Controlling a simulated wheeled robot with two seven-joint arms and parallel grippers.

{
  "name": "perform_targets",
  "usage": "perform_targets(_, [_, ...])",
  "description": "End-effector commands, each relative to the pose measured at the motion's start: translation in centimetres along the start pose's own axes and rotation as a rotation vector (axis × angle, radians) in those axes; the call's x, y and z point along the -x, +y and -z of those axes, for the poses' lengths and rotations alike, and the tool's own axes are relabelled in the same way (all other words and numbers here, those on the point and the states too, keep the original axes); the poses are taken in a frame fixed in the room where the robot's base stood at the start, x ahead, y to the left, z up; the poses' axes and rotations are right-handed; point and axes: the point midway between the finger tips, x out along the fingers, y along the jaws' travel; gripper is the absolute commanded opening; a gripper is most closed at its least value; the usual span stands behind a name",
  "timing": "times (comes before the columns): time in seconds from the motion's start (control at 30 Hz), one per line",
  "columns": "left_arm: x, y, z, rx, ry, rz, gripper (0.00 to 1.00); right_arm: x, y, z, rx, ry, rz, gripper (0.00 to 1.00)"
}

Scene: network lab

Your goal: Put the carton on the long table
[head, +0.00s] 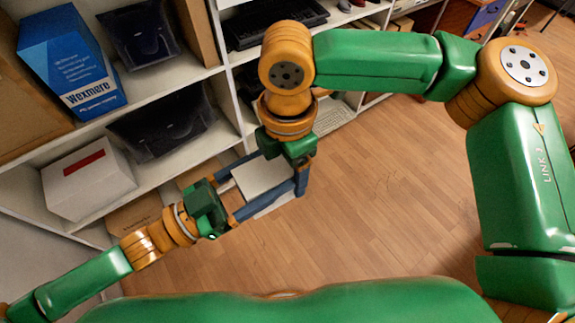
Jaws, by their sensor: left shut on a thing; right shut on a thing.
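A pale carton (264,181) is held between my two grippers, above the wooden floor in front of the shelves. My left gripper (248,186) reaches it from the lower left, with its blue fingers along the carton's sides. My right gripper (286,166) comes down on it from above and to the right. Both grippers are shut on the carton, and their fingers and bodies hide parts of it. The long table cannot be made out in this view.
A white shelf unit (178,75) stands along the left and back. It holds a blue Wexmere box (70,65), a white box with a red label (88,180) and dark bins (160,125). The wooden floor (385,190) right of the carton is clear.

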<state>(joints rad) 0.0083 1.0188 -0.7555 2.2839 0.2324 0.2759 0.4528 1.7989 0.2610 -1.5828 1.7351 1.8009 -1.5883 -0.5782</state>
Motion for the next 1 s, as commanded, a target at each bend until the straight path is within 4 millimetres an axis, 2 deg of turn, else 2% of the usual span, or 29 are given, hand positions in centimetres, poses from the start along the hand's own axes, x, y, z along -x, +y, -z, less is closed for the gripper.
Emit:
perform_targets(0.03, [0.0, 0.2, 0.1, -0.001, 0.002, -0.004, 0.02, 0.1, 0.1, 0.2, 0.004, 0.006, -0.005, 0.02])
perform_targets(0.07, [0.0, 0.2, 0.1, -0.001, 0.002, -0.004, 0.78, 0.1, 0.1, 0.2, 0.004, 0.006, -0.006, 0.02])
perform_targets(0.13, [0.0, 0.2, 0.1, -0.001, 0.002, -0.004, 0.97, 0.1, 0.1, 0.2, 0.004, 0.007, -0.006, 0.02])
perform_targets(0.17, [0.0, 0.2, 0.0, -0.001, 0.002, -0.004, 1.0, 0.1, 0.1, 0.2, 0.004, 0.007, -0.006, 0.02])
perform_targets(0.63, [0.2, 0.0, -0.1, 0.0, -0.004, 0.001, 1.0, 0.1, 0.0, 0.3, 0.007, 0.008, -0.001, 0.02])
perform_targets(0.77, [2.0, 0.0, -0.3, 0.001, -0.009, 0.003, 1.0, 0.1, 0.0, 0.2, 0.005, 0.007, -0.001, 0.02])
perform_targets(1.0, [6.2, 0.1, -0.2, 0.004, -0.008, -0.003, 1.0, 0.1, 0.1, 0.2, 0.003, 0.005, -0.003, 0.02])
